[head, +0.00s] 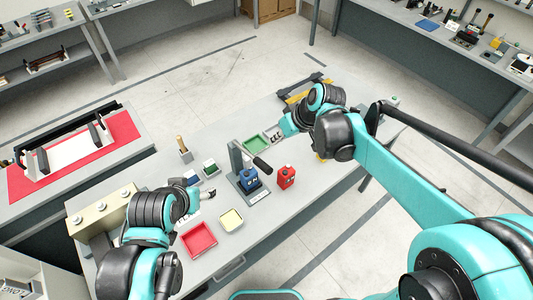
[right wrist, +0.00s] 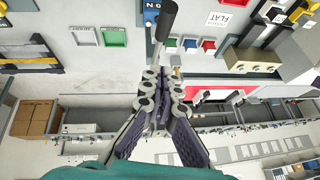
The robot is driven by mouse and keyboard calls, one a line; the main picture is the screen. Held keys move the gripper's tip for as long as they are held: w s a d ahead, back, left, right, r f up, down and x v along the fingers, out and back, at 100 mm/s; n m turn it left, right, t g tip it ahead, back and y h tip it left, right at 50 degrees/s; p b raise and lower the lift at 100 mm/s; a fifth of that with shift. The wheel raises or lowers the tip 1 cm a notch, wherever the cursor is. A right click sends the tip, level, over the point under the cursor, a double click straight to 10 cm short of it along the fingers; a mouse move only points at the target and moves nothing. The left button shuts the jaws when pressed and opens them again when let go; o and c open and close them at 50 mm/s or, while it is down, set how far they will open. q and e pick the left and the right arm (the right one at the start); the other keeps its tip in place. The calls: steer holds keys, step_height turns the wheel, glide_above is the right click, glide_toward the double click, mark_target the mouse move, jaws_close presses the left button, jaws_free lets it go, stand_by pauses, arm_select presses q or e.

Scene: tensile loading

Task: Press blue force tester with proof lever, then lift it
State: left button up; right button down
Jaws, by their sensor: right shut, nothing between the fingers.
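The blue force tester (head: 248,180) sits in a grey upright stand on the table. The proof lever (head: 262,164) has a black handle and slants over the tester's right side. In the right wrist view the lever handle (right wrist: 166,20) and part of the blue tester (right wrist: 152,12) show at the top. A red tester (head: 287,176) stands just right of the stand. My right gripper (head: 272,135) is behind and to the right of the lever; its fingers (right wrist: 164,78) are shut and empty. My left gripper (head: 208,192) is left of the stand; its finger opening is unclear.
A green tray (head: 256,144) is behind the stand. Small green and blue blocks (head: 210,168) stand left of it. The table front right of the red tester is clear.

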glide_above(261, 161)
steer(key=d, duration=0.2)
step_height(261, 161, down, 6)
steer(key=f, duration=0.4)
steer(key=shift+s+a+p, duration=0.25)
steer(key=shift+s+p, duration=0.05)
steer(key=shift+p, duration=0.05)
steer(key=shift+s+f, duration=0.25)
steer(key=shift+f, duration=0.2)
